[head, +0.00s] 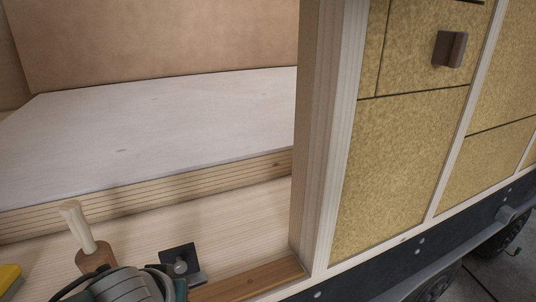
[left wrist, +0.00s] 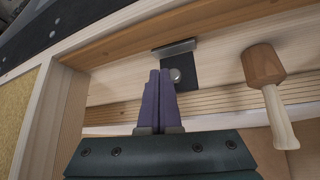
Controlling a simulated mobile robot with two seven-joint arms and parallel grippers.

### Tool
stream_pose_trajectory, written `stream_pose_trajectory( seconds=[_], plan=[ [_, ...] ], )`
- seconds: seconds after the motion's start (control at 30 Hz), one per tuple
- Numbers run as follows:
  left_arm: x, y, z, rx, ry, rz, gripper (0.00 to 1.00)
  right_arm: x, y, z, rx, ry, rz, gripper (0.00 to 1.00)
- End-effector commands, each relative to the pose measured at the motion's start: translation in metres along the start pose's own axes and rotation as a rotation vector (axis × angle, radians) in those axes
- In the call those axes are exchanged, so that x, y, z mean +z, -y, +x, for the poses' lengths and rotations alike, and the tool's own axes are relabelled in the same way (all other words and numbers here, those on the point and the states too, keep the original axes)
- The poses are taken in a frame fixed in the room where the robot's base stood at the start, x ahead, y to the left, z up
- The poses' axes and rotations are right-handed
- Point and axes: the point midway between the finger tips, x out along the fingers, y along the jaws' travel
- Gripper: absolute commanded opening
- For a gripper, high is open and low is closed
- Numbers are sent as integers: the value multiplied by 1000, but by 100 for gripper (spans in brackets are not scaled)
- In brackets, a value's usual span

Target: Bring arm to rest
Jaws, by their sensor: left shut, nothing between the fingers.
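My left gripper (left wrist: 160,88) shows in the left wrist view with its two purple fingers pressed together, nothing between them. Behind the fingertips in that view is a dark square plate with a metal knob (left wrist: 180,76); I cannot tell whether they touch it. In the head view, the rounded grey-green end of my left arm is at the bottom edge, and the fingers cannot be made out there. My right gripper is in neither view.
A wooden mallet (head: 96,257) with a pale handle stands on the wooden ledge beside the dark plate (head: 181,263). A yellow object (head: 9,276) lies at the far left. A wooden post (head: 318,140) and insulated wall panels (head: 405,155) rise on the right. The white platform (head: 170,115) behind is bare.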

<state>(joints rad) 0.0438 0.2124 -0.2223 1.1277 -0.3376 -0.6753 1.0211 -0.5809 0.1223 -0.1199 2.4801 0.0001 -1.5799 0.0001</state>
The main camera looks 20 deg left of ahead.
Motion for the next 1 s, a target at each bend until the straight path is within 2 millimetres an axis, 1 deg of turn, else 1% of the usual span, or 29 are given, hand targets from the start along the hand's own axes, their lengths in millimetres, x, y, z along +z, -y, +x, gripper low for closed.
stream_pose_trajectory(
  seconds=[0.17, 0.23, 0.27, 0.37, 0.47, 0.6, 0.8, 0.97, 1.0],
  plan=[
    [0, 0, -1, 0, 0, 2, 0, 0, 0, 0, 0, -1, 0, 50],
    [2, -2, -4, 1, 7, 12, 0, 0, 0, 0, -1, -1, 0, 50],
    [4, -3, -8, 3, 12, 21, 0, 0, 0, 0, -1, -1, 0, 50],
    [13, -8, -26, 10, 43, 74, 0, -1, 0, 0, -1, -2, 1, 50],
    [26, -14, -58, 30, 96, 162, 0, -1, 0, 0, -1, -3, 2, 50],
    [44, -18, -112, 84, 182, 304, 0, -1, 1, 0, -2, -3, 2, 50],
    [59, -16, -178, 176, 265, 479, 0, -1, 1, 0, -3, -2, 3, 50],
    [67, -12, -226, 251, 303, 608, 0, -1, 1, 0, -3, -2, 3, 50],
    [68, -11, -238, 270, 311, 640, 0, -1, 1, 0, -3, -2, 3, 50]
  ],
)
